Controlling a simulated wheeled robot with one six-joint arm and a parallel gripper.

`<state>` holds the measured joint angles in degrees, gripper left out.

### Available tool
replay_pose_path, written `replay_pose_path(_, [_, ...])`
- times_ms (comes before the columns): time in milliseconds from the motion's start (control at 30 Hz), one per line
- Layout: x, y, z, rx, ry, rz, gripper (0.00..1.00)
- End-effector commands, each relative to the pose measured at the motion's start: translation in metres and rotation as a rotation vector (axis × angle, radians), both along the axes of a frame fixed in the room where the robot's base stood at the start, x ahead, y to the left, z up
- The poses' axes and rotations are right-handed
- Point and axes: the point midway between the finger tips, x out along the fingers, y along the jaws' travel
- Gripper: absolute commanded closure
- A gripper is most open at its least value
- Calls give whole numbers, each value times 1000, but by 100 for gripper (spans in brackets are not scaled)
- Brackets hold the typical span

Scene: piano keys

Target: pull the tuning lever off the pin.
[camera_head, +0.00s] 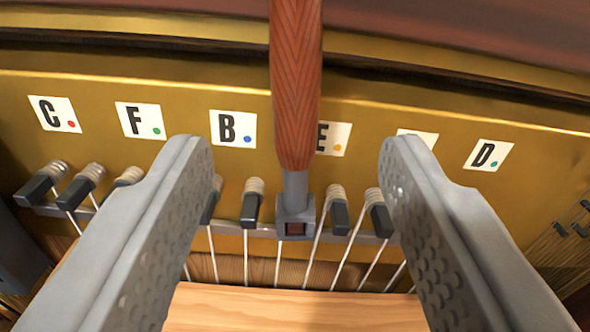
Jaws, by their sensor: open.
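The tuning lever (296,95) has a reddish-brown wooden handle and a grey metal shank ending in a square socket head (295,217). It hangs down the middle of the view, in front of the gold panel. Its head sits in the row of tuning pins, between the pins near B and E; the pin under it is hidden. My gripper (293,160) is open, with one grey finger to the left of the lever and one to the right. Gaps show on both sides, and neither finger touches the lever.
Several tuning pins (252,203) with dark blocks and strings line the gold panel (190,90). Letter labels C (52,114), F (140,121), B (233,128), E (333,138) and D (488,155) sit above; one is mostly hidden by my right finger. A light wooden board (290,310) lies below.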

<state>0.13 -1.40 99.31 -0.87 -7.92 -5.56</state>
Motion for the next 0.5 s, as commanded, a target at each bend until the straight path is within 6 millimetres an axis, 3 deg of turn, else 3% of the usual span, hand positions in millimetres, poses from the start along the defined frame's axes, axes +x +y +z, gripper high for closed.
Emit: replay_pose_path(500, [58,0,0,0,0,0,49])
